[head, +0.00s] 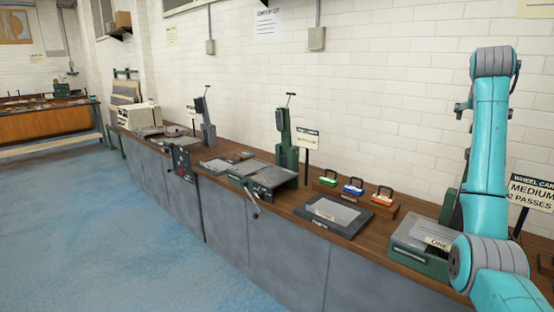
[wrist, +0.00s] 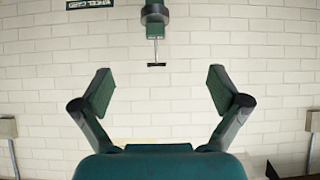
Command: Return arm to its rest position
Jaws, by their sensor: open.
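My gripper (wrist: 158,92) shows in the wrist view with its two fingers spread wide apart and nothing between them. Behind it is the white brick wall, and a green upright tool with a thin T-shaped end (wrist: 155,40) hangs into the picture from the top. In the head view my teal arm (head: 490,140) stands folded at the right, its upper link raised and its lower joint near the bench. My gripper itself cannot be made out in the head view.
A long wooden bench (head: 290,198) runs along the wall with green presses (head: 286,140), a dark tray (head: 335,214), several coloured-handled stamps (head: 353,187) and a green box (head: 415,258). A sign (head: 531,193) stands behind my arm. The blue floor (head: 90,240) is clear.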

